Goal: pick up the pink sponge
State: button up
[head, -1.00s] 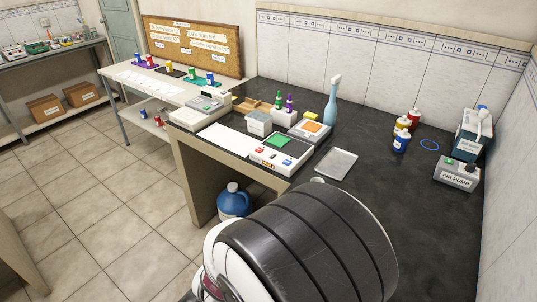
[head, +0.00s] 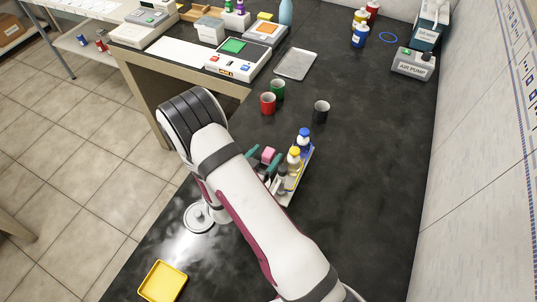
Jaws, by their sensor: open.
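The small pink sponge (head: 268,154) shows near the middle of the head view, at the far left end of a tray of bottles (head: 303,180). My gripper (head: 262,159) is beside it, with its teal fingers apart. One finger is left of the sponge and the other is just below it in the picture. I cannot tell whether either finger touches the sponge. My arm hides part of the tray and much of the gripper.
A blue-capped bottle (head: 304,143) and a yellow bottle (head: 294,160) stand close to the gripper. Red (head: 268,103), green (head: 278,90) and black (head: 321,111) cups stand beyond. A yellow tray (head: 162,282) is at lower left.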

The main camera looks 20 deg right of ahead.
aim_at(270, 150)
jog(key=x, duration=0.3)
jog(key=shift+w+d+f, duration=0.1)
jog(key=shift+w+d, duration=0.15)
jog(key=shift+w, duration=0.05)
grip_shut()
